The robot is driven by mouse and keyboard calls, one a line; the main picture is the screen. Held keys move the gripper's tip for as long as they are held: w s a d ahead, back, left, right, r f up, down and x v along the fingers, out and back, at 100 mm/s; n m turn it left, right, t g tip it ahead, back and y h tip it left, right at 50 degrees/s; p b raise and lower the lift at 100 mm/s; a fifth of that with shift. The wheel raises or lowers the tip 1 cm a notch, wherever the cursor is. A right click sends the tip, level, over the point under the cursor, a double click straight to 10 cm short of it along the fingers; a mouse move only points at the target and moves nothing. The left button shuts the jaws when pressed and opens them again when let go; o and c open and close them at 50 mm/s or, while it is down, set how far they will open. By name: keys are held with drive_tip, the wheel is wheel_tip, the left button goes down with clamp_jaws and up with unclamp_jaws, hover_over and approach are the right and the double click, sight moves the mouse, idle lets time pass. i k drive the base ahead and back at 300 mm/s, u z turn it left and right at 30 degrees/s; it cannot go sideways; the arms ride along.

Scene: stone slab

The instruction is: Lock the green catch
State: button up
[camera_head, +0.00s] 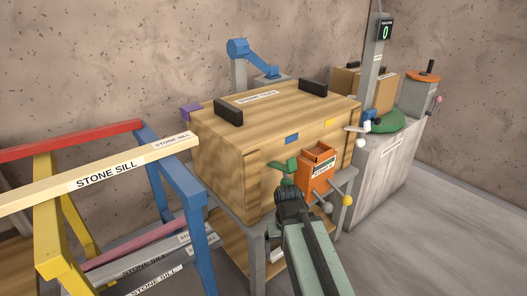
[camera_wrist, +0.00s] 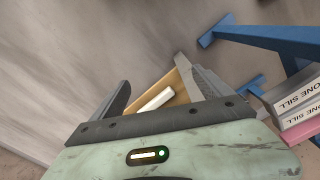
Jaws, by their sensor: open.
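The green catch (camera_head: 279,166) is on the front of a large wooden crate (camera_head: 225,155), left of an orange box. It is a small green piece that sticks out from the crate front, and its lower part is close to my gripper. Whether it is locked I cannot tell. My gripper (camera_head: 288,193) is just below the catch in the head view, and its dark end hides part of that area. In the wrist view my gripper (camera_wrist: 152,70) has its two fingers spread apart with nothing held between them. The catch is not clear in the wrist view.
The orange box (camera_head: 316,176) with protruding knobs is close on the right. Trestles with stone sills (camera_head: 100,182) stand left. A grey cabinet (camera_head: 383,175) with a green disc (camera_head: 383,123) is at the right. Open floor (camera_head: 430,245) lies front right.

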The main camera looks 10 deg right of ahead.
sight(291, 167)
drive_tip(key=z, duration=0.65)
drive_tip(key=k, duration=1.55)
drive_tip(key=u, duration=1.3)
drive_tip(key=i, duration=1)
drive_tip(key=z, duration=0.1)
